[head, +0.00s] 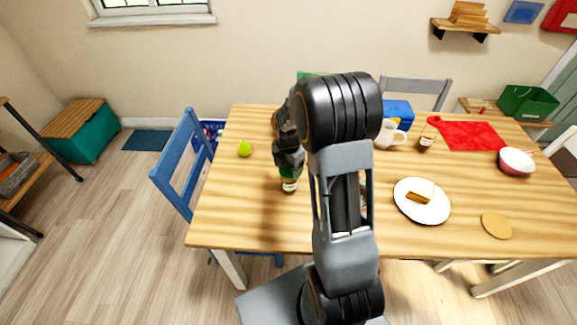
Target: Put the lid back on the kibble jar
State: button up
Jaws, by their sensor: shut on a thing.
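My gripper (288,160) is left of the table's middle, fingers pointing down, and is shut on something. The fingers and arm hide most of what it holds, so I cannot tell if that is the lid. A dark green bottle-like thing (289,185) with a pale label shows directly below the fingertips. I cannot tell whether it touches them. I cannot pick out the kibble jar for certain. Part of something shows behind my arm's right edge, mostly hidden. A flat round tan disc (497,226) lies at the table's right front; I cannot tell if it is a lid.
The wooden table (240,222) bears a pear (244,149), a white plate (408,209) with food, a white jug (388,136), a small brown bottle (427,140), a red cloth (468,134) and a bowl (516,161). A blue chair (180,160) stands left. The table's left front is clear.

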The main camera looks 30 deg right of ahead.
dwell(0.4)
jog(key=o, duration=1)
jog(key=shift+c, duration=0.2)
jog(key=shift+r+p, duration=2.55)
jog(key=shift+r, duration=0.95)
jog(key=shift+c, duration=0.2)
grip_shut()
